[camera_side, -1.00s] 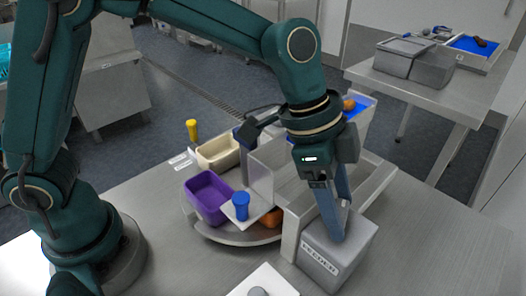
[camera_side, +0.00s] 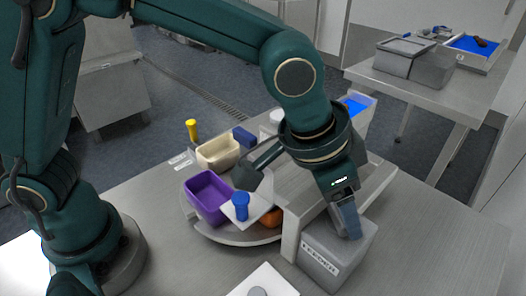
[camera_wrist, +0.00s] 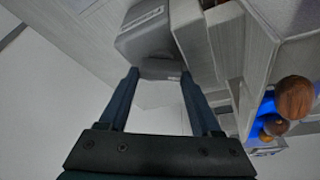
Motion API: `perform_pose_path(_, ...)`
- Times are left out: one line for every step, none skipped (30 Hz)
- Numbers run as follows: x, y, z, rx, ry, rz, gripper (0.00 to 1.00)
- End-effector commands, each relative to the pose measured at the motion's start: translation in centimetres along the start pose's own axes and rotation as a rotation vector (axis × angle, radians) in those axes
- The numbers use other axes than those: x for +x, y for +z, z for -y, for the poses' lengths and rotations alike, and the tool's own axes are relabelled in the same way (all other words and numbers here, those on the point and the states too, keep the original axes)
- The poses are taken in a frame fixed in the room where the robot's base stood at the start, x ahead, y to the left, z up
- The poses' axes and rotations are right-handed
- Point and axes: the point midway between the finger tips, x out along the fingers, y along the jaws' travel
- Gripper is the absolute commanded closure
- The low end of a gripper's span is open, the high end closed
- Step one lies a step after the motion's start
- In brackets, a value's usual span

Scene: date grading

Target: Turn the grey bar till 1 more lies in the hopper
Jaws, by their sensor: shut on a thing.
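My gripper (camera_side: 350,232) points down over the labelled grey box (camera_side: 316,257), at the front right of the bench. In the wrist view my gripper (camera_wrist: 160,76) has its two fingers on either side of a dark grey band (camera_wrist: 160,68), which I take for the grey bar. In the side view the fingers hide this bar. Brown dates (camera_wrist: 293,97) lie over a blue surface at the right of the wrist view. A blue-lined bin (camera_side: 357,104) stands behind my wrist. I cannot tell which container is the hopper.
A pale grey wall (camera_side: 290,235) stands close left of the box. The bench at front right is clear.

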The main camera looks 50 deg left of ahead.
Motion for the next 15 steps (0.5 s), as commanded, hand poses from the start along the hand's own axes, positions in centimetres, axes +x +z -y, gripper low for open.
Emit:
perform_pose_path(-0.23,0.53,0.0,-0.018,-0.002,0.021,0.91)
perform_pose_path(-0.24,0.53,-0.01,-0.021,-0.003,0.021,0.91)
perform_pose_path(-0.24,0.53,-0.01,-0.023,-0.003,0.021,0.91)
perform_pose_path(-0.24,0.54,-0.01,-0.024,-0.003,0.022,0.91)
perform_pose_path(-0.24,0.55,-0.01,-0.024,-0.003,0.022,0.91)
perform_pose_path(-0.24,0.55,-0.02,-0.025,-0.003,0.022,0.91)
perform_pose_path(-0.23,0.56,-0.02,-0.025,-0.003,0.022,0.91)
perform_pose_path(-0.23,0.57,-0.03,-0.025,-0.003,0.022,0.91)
perform_pose_path(-0.23,0.58,-0.03,-0.025,-0.003,0.023,0.91)
perform_pose_path(-0.23,0.58,-0.04,-0.025,-0.003,0.023,0.91)
perform_pose_path(-0.23,0.59,-0.04,-0.025,-0.002,0.023,0.91)
perform_pose_path(-0.22,0.6,-0.05,-0.026,-0.002,0.023,0.91)
perform_pose_path(-0.22,0.6,-0.05,-0.026,-0.002,0.024,0.31)
perform_pose_path(-0.22,0.61,-0.06,-0.026,-0.002,0.024,0.2)
perform_pose_path(-0.22,0.62,-0.05,-0.025,-0.002,0.024,0.05)
